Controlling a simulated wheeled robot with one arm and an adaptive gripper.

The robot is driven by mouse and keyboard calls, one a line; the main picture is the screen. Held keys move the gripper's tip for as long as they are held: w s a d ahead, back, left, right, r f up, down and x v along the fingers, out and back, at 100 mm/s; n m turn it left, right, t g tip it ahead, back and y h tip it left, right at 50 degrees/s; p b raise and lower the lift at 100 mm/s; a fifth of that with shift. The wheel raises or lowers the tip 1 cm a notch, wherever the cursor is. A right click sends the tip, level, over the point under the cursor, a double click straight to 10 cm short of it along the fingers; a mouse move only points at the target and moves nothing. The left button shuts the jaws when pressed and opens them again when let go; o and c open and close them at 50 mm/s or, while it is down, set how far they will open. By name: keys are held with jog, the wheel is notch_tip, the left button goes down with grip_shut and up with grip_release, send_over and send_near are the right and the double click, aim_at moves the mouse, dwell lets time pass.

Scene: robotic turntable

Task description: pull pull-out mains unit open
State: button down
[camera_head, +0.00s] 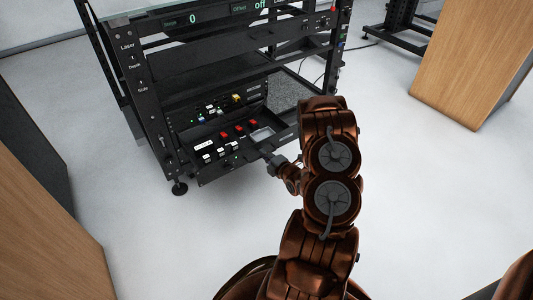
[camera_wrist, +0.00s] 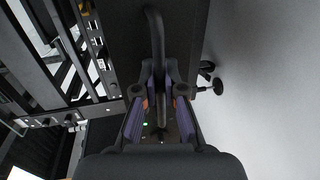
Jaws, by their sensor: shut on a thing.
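The pull-out mains unit (camera_head: 232,137) is a dark, low unit near the bottom of the black rack, with red switches and white buttons showing. It appears to stand out from the rack's front, though how far is hard to tell. My gripper (camera_head: 272,160) is at its front edge, right of the middle. In the wrist view, my gripper (camera_wrist: 160,78) is shut on the unit's dark bar handle (camera_wrist: 154,25), which runs between the two fingers. The unit's dark panel (camera_wrist: 188,35) lies behind the handle. My fingers hide part of the handle.
The black rack (camera_head: 140,75) carries other units above, with a lit display (camera_head: 190,19). One rack foot (camera_head: 179,187) stands on the pale floor. Wooden furniture stands at the left (camera_head: 45,235) and upper right (camera_head: 470,70). The floor in front of the rack is clear.

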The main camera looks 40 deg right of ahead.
jog(key=c, duration=1.2)
grip_release()
jog(key=shift+c, duration=0.2)
jog(key=shift+s, duration=0.15)
jog(key=v, duration=1.1)
jog(key=shift+s, duration=0.35)
jog(key=shift+r, duration=0.15)
